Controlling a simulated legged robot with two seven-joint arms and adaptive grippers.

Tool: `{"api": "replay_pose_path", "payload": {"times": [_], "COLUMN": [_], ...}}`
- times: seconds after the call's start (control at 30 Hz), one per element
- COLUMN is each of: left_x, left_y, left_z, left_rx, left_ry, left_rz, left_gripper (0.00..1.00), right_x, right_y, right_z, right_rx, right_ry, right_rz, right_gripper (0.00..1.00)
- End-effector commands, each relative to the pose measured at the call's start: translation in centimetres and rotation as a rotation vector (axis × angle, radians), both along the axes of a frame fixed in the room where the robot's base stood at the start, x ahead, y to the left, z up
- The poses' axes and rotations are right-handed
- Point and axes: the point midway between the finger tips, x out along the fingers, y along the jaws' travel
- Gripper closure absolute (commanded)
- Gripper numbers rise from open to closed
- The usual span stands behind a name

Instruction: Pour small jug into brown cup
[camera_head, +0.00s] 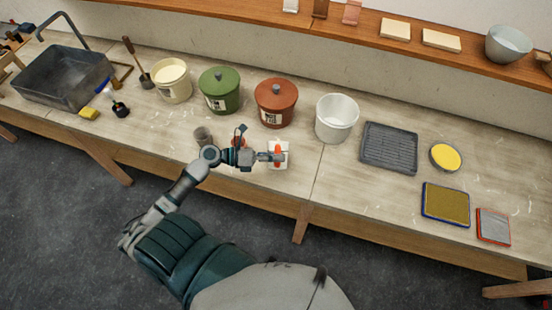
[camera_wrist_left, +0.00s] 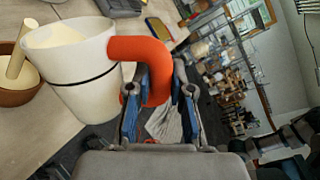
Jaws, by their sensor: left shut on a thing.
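My left gripper (camera_head: 270,157) is shut on the orange handle of a white small jug (camera_head: 281,148). In the left wrist view, the jug (camera_wrist_left: 80,70) has a dark line around it and hangs tilted beside the fingers (camera_wrist_left: 160,95). Its contents cannot be made out. A brown vessel (camera_wrist_left: 14,97) with a pale stick and a pale inside shows at the left edge of the wrist view, partly cut off and apart from the gripper. In the head view, a small reddish-brown thing (camera_head: 238,141) is mostly hidden behind my left wrist; I cannot tell if it is this vessel. My right gripper is not in view.
Behind are a cream bucket (camera_head: 173,88), green pot (camera_head: 219,103), terracotta pot (camera_head: 276,115) and white bucket (camera_head: 335,132). A grey tray (camera_head: 390,162) lies to the right.

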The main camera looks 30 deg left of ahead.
Motion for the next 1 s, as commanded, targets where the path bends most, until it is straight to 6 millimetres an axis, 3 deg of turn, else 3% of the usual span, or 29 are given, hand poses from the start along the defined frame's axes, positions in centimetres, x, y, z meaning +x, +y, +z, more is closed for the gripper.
{"api": "replay_pose_path", "payload": {"times": [1.0], "left_x": [1.4], "left_y": [0.7], "left_z": [0.5], "left_rx": [-0.086], "left_ry": [0.151], "left_rz": [-0.001], "left_gripper": [1.0], "right_x": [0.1], "right_y": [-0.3], "right_z": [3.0], "right_rx": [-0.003], "right_ry": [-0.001], "right_rz": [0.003], "right_gripper": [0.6]}}
